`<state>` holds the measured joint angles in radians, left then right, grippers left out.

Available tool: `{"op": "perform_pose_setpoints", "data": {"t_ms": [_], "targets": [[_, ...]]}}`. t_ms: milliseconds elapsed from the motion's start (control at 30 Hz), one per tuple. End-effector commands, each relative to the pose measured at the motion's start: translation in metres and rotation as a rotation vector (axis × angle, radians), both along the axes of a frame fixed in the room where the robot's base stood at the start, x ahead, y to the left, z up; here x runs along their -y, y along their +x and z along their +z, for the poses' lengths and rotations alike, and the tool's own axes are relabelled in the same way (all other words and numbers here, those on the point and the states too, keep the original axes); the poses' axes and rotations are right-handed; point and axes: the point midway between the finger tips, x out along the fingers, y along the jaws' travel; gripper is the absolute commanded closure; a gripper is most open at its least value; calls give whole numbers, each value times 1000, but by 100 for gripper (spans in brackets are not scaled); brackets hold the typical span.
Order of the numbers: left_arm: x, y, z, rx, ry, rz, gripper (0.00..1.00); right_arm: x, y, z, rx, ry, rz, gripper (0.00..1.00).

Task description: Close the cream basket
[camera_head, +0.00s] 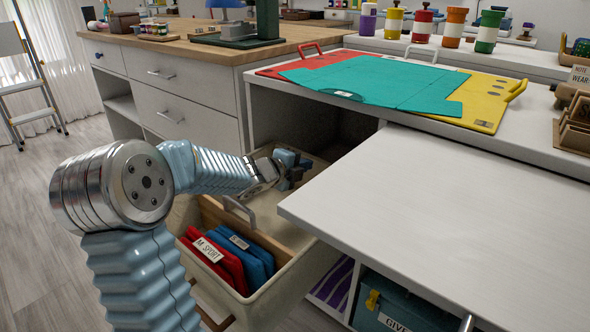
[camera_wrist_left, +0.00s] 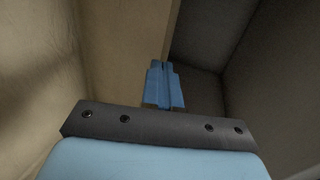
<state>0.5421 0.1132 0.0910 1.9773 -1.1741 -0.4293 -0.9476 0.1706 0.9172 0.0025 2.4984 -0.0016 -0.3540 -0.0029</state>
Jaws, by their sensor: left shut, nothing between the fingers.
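The cream basket (camera_head: 270,304) is pulled out of its cubby, under the counter, and stands open. A wooden divider with a light handle (camera_head: 240,211) crosses it. Red folders (camera_head: 214,262) labelled "M. SPORT" and blue folders (camera_head: 247,257) lie in its front part. My left gripper (camera_head: 291,170) is over the rear part of the basket, near the cubby opening. Its fingers also show in the left wrist view (camera_wrist_left: 164,84), shut and empty, with the cream wall (camera_wrist_left: 40,90) at left. I cannot tell whether the fingers touch the basket.
A white counter (camera_head: 450,200) overhangs at right. Red, teal (camera_head: 375,85) and yellow folders lie on the upper top. A teal box (camera_head: 400,305) sits in the lower cubby. Drawers (camera_head: 175,85) stand behind. Open floor (camera_head: 40,220) lies at left.

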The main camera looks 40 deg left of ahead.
Motion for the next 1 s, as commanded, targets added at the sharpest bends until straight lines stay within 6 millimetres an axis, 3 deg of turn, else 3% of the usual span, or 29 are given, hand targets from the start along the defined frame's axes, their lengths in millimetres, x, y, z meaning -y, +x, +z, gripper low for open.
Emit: {"op": "perform_pose_setpoints", "data": {"t_ms": [233,767,1000], "targets": [[2,28,-9,-1,-1,0,100,-1,0,-4,0,1,1,100],[3,34,-10,0,-2,2,100,-1,0,-4,-1,1,2,100],[5,55,-9,-1,-3,1,100,0,0,0,0,1,1,100]]}}
